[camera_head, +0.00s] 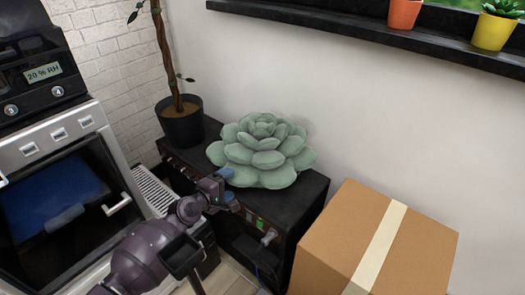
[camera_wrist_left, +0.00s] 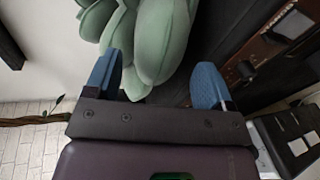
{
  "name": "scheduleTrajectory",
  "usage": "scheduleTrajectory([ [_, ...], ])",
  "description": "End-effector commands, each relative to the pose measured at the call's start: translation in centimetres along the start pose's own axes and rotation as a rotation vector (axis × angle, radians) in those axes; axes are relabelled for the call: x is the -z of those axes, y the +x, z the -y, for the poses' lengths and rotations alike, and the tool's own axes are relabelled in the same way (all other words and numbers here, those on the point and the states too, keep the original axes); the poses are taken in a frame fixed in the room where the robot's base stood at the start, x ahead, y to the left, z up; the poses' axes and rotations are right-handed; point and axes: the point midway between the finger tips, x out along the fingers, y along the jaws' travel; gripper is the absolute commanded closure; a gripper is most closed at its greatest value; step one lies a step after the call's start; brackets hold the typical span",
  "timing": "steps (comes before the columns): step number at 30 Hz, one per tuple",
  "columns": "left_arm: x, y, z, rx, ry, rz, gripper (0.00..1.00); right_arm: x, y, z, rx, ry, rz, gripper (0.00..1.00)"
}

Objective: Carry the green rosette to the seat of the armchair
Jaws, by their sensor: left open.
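The green rosette (camera_head: 262,152), a large plush-looking succulent, sits on a black cabinet (camera_head: 312,190) against the wall. My left gripper (camera_head: 230,188) is at the rosette's front left edge, just above the cabinet's front. In the left wrist view the gripper (camera_wrist_left: 160,85) is open, with its blue fingers apart. The rosette's pale green petals (camera_wrist_left: 158,40) lie beyond and partly between the fingertips, nearer the left finger; I cannot tell whether they touch. The armchair is not in view. My right gripper is not in view.
A potted plant (camera_head: 182,125) stands on the cabinet left of the rosette. A cardboard box (camera_head: 335,225) stands to the right. A white oven-like machine (camera_head: 90,125) is at the left. A dark shelf (camera_head: 350,32) with small pots runs above.

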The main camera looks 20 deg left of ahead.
Motion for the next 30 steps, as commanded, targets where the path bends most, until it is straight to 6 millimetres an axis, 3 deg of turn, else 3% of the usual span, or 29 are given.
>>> scheduleTrajectory([
  [9,0.0,3.1,0.2,0.003,-0.003,0.0,0.24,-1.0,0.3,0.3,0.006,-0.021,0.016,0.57],
  [15,0.0,4.9,0.1,0.002,-0.002,0.0,0.24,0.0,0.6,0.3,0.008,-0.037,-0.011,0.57],
  [25,0.0,5.2,-0.3,-0.001,0.0,0.0,0.24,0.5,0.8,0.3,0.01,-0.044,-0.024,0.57],
  [30,0.0,5.2,-0.2,-0.001,0.0,0.0,0.5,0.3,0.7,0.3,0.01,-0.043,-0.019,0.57],
])
